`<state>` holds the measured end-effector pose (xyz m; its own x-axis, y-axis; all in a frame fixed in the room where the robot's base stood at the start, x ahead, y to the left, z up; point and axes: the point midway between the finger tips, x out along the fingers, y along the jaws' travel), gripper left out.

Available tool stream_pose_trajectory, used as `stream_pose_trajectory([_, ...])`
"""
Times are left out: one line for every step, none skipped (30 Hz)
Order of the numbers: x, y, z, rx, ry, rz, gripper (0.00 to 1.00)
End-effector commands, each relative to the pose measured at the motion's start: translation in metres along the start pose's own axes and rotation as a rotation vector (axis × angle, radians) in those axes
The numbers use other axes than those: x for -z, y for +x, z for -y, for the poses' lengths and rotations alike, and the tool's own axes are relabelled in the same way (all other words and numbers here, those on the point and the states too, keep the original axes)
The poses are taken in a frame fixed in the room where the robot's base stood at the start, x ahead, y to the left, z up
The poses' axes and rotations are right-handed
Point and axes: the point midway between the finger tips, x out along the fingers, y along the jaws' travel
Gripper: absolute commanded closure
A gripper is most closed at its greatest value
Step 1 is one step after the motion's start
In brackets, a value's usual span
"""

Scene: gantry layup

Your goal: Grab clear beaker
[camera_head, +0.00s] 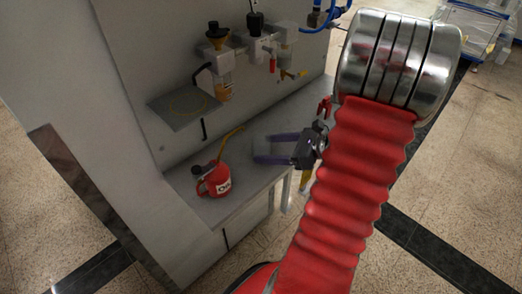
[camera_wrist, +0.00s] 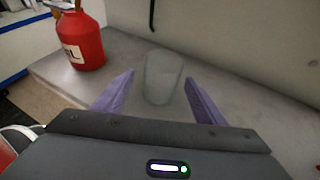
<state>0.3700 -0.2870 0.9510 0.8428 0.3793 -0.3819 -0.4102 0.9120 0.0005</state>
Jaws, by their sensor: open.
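The clear beaker (camera_wrist: 163,85) is a faint, see-through grey shape on the grey bench in the wrist view. In that picture it appears between the two purple fingers of my gripper (camera_wrist: 159,75). The fingers are spread apart, with a gap on each side of the beaker, and do not visibly touch it. In the head view my gripper (camera_head: 257,148) is open over the bench, reaching left. I cannot make out the beaker there.
A red oil can (camera_head: 215,181) with a yellow spout stands on the bench (camera_head: 200,208), left of my gripper; it also shows in the wrist view (camera_wrist: 76,42). A wall (camera_head: 140,60) with fittings and a small shelf (camera_head: 184,108) rises behind.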

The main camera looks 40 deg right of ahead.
Motion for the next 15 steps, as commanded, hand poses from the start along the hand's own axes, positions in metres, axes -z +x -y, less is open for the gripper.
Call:
stream_pose_trajectory([0.000, 0.007, -0.001, -0.004, -0.001, -0.001, 0.35])
stream_pose_trajectory([0.000, 0.009, -0.001, -0.003, -0.001, -0.001, 0.35])
stream_pose_trajectory([0.000, 0.012, 0.000, -0.001, -0.001, -0.001, 0.35])
stream_pose_trajectory([0.000, 0.014, 0.000, -0.001, 0.000, -0.001, 0.35])
stream_pose_trajectory([0.000, 0.015, 0.000, -0.001, 0.000, -0.001, 0.35])
stream_pose_trajectory([0.000, 0.017, 0.000, -0.001, 0.000, -0.001, 0.35])
stream_pose_trajectory([0.000, 0.017, 0.000, -0.001, 0.000, -0.001, 0.35])
stream_pose_trajectory([0.000, 0.017, 0.000, 0.000, 0.000, -0.001, 0.35])
stream_pose_trajectory([0.000, 0.017, 0.000, 0.000, 0.000, -0.001, 0.35])
stream_pose_trajectory([0.000, 0.017, 0.000, 0.000, 0.000, -0.001, 0.35])
stream_pose_trajectory([0.000, 0.017, 0.000, 0.000, 0.000, -0.001, 0.35])
stream_pose_trajectory([0.000, 0.017, 0.000, 0.001, 0.000, -0.001, 0.35])
stream_pose_trajectory([0.000, 0.017, 0.000, 0.001, 0.000, -0.001, 0.35])
stream_pose_trajectory([0.000, 0.016, 0.000, 0.001, 0.000, -0.001, 0.35])
stream_pose_trajectory([0.000, 0.017, 0.000, 0.001, 0.000, -0.001, 0.35])
